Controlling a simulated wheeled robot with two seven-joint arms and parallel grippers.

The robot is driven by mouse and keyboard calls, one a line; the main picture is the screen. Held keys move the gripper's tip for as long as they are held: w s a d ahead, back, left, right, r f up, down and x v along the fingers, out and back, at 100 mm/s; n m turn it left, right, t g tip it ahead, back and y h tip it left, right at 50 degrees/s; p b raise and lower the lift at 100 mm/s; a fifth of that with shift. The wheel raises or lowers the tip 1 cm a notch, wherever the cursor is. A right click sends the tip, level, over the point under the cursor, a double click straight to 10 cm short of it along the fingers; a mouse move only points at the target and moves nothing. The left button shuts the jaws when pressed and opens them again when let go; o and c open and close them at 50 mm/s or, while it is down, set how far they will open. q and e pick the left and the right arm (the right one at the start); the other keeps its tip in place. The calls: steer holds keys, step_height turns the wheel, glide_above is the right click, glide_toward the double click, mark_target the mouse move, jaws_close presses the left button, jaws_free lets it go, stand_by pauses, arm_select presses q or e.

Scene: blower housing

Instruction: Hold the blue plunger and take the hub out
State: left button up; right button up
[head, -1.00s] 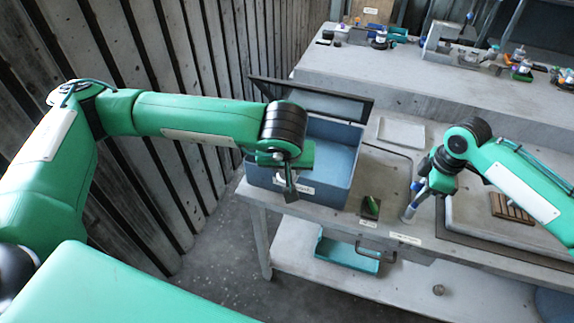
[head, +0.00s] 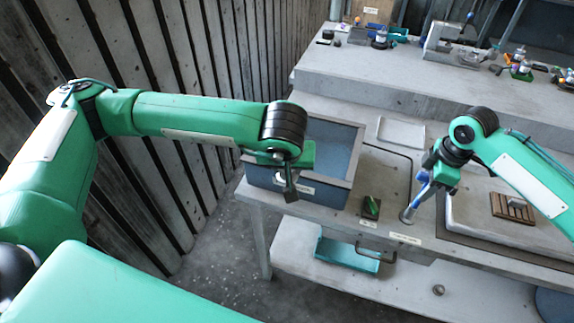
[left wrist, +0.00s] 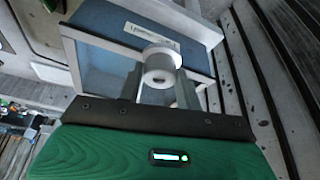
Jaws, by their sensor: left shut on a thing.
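My left gripper (head: 290,190) is at the front of the blue box, shut on a pale round part with a hole in its face. This part, which looks like the hub (left wrist: 160,66), sits between the fingers in the left wrist view. My right gripper (head: 430,183) points down over the bench, right of the box. A blue piece, perhaps the plunger (head: 424,191), shows at its fingers, above a grey round end near the bench. I cannot tell whether the right fingers are closed on it.
A small green item (head: 371,206) and a pale tray (head: 401,131) are nearby. A teal bin (head: 345,255) is on the lower shelf. Fixtures stand on the back ledge.

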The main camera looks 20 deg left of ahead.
steer(key=r, duration=0.4)
steer(key=d+r, duration=0.1)
steer(key=r, duration=0.7)
steer(key=shift+d, duration=0.2)
steer(key=shift+f, duration=0.1)
